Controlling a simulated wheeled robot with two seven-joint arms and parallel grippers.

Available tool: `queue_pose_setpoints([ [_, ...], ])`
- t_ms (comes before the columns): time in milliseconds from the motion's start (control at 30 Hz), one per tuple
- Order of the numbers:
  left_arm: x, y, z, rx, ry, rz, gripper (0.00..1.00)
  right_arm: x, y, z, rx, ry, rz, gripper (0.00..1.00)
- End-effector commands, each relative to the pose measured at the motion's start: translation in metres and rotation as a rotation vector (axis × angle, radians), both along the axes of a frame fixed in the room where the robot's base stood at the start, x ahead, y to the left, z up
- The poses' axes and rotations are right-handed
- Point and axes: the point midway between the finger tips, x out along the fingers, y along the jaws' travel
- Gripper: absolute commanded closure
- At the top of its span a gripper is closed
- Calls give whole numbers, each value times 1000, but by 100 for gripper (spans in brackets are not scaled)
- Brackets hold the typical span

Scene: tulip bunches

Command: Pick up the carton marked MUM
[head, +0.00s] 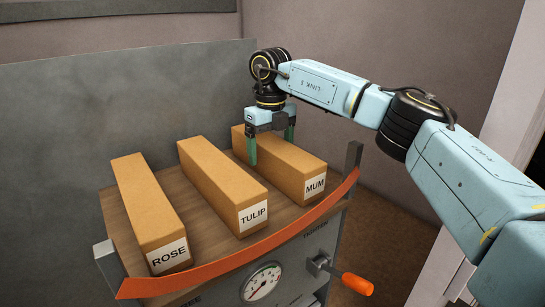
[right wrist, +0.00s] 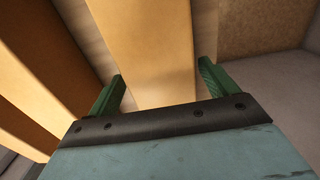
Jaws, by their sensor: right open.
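The carton marked MUM (head: 285,160) is a long tan box with a white label, lying at the right end of the wooden shelf. My right gripper (head: 271,148) is over its far half, with one green finger on the left side and the other toward the right side. In the right wrist view, the carton (right wrist: 148,50) runs between the two spread green fingers (right wrist: 160,88). A gap shows beside the left finger, and the right finger is also apart from the carton. The right gripper is open and holds nothing. My left gripper does not show.
Cartons marked TULIP (head: 222,184) and ROSE (head: 150,210) lie to the left on the same shelf (head: 190,192). An orange strap (head: 215,262) curves along the front edge. A gauge (head: 262,283) and an orange-handled lever (head: 356,284) sit below. A grey panel (head: 110,110) stands behind.

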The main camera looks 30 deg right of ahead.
Motion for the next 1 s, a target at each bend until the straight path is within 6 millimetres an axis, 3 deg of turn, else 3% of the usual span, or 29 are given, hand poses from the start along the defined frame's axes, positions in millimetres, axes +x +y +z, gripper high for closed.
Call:
queue_pose_setpoints([
  [233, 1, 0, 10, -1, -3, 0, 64, -4, -2, -34, 0, 3, 1, 15],
  [533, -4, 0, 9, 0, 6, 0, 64, -4, -2, -38, 0, 1, 0, 16],
  [1000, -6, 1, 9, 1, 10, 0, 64, -4, -2, -38, 0, 1, 0, 77],
])
